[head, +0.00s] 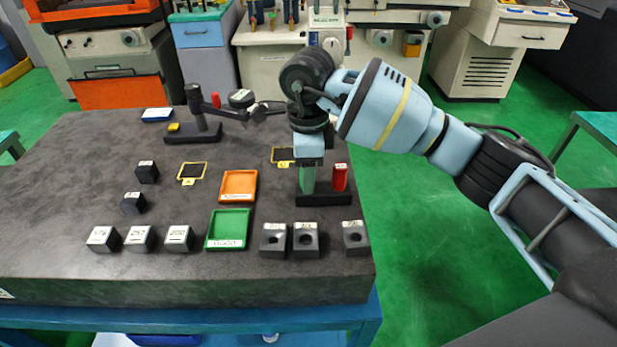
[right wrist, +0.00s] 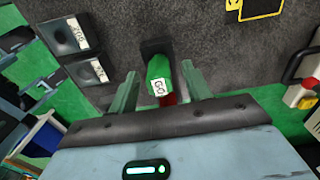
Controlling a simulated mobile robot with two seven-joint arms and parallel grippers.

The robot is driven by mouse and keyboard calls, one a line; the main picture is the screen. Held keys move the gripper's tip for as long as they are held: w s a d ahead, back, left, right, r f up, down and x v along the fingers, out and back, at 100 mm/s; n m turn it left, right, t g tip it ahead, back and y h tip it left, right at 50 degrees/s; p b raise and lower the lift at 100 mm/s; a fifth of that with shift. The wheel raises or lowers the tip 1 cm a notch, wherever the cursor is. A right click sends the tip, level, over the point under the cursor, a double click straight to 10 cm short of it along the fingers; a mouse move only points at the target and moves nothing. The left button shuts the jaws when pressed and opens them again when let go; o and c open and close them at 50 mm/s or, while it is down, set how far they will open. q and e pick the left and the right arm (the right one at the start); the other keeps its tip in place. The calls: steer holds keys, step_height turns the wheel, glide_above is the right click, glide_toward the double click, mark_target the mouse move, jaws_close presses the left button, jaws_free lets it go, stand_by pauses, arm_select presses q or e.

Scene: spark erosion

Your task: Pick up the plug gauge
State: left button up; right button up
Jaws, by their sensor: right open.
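The plug gauge shows in the right wrist view as a green piece labelled GO (right wrist: 158,72) with a red piece (right wrist: 170,98) close by. In the head view the red piece (head: 340,178) stands upright in a black stand (head: 324,199) near the table's right edge. My right gripper (head: 308,172) points down over the stand's left part, where the green piece is largely hidden or merges with the fingers. In the right wrist view my open fingers (right wrist: 159,69) are on either side of the green piece. Whether they touch it cannot be told. My left gripper is out of view.
Dark blocks with holes (head: 306,240) stand in front of the stand. Green (head: 227,244) and orange (head: 239,173) trays lie to the left, with several labelled blocks (head: 140,240) beyond. A dial stand (head: 200,122) is at the back.

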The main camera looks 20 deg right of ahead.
steer(key=shift+f, duration=0.65)
jaws_close()
steer(key=shift+r, duration=0.2)
steer(key=shift+r, duration=0.2)
steer(key=r, duration=0.2)
steer(key=shift+s+a+r, duration=0.1)
steer(key=shift+s+r, duration=0.1)
steer(key=shift+r, duration=0.2)
steer(key=s+a+r, duration=0.1)
steer(key=s+a, duration=0.2)
steer(key=s, duration=0.4)
steer(key=s+a, duration=0.2)
steer(key=s, duration=0.6)
steer(key=w+d+r+n, duration=0.1)
steer(key=d+r+n, duration=0.2)
steer(key=d+n, duration=0.6)
steer(key=shift+w+d+r, duration=0.2)
steer(key=shift+w+d, duration=0.15)
